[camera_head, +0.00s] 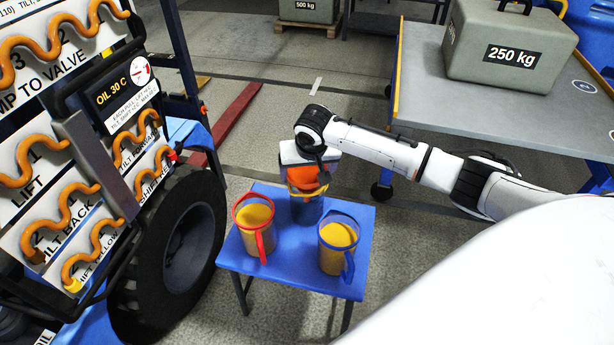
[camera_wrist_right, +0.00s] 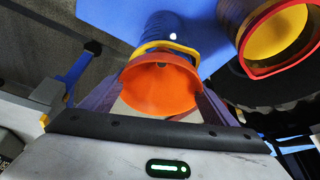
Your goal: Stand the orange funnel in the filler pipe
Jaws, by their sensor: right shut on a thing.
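The orange funnel (camera_head: 309,177) is in my right gripper (camera_head: 308,168), over the back of the small blue table. In the right wrist view the funnel (camera_wrist_right: 160,88) shows its wide round mouth between the two fingers of the right gripper (camera_wrist_right: 158,100). A dark container (camera_head: 306,211) with a yellow rim or handle is right below the funnel. I cannot tell whether the funnel's spout is in it or just above it. I cannot make out the filler pipe for sure in either view. My left gripper is in neither view.
On the blue table (camera_head: 290,276) stand a red-handled jug (camera_head: 254,216) and a blue-handled jug (camera_head: 338,236), both with yellow contents. A big black tyre (camera_head: 183,235) and lever panels are at left. A grey workbench (camera_head: 440,75) with a 250 kg weight (camera_head: 510,45) is at right.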

